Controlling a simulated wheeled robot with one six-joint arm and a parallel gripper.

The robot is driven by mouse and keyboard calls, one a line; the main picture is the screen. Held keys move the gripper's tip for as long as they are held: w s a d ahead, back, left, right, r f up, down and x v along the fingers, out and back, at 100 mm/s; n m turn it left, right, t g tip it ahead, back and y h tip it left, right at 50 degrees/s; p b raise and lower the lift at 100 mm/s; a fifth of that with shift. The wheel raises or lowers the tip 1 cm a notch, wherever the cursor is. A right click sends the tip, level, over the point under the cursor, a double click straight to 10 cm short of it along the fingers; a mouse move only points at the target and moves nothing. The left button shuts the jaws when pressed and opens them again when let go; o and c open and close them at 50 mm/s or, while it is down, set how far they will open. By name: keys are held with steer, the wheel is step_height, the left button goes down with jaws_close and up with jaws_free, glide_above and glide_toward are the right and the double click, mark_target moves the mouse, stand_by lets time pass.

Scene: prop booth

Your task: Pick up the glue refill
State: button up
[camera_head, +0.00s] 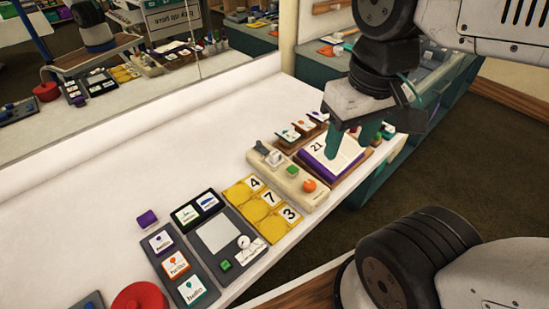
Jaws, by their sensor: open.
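I cannot tell for certain which thing is the glue refill; nothing in view is clearly readable as one. My gripper (351,143) has teal fingers and points down, open, over the white pad with purple edges (318,153) marked 21. The fingers hide part of the pad, and I see nothing held between them. I cannot tell whether they touch it. Just left of the pad lies a beige panel (290,187) with a grey clip (272,157), a small green piece (292,171) and an orange round piece (309,185).
A yellow number tray (262,207), a dark card tray (212,235), a purple block (147,218) and a red round object (140,298) lie along the white counter (90,210). Small cards stand behind the pad. A mirror backs the counter; its left middle is clear.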

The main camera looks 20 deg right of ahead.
steer(key=n+g, duration=0.1)
steer(key=n, duration=0.2)
glide_above(275, 152)
steer(key=f, duration=1.6)
steer(key=shift+s+d+f, duration=0.1)
steer(key=shift+s+f, duration=0.1)
steer(key=shift+f, duration=0.2)
steer(key=shift+w+f+n, duration=0.1)
steer(key=shift+n, duration=0.2)
step_height(275, 152, down, 8)
steer(key=shift+r, duration=0.25)
steer(key=c, duration=0.8)
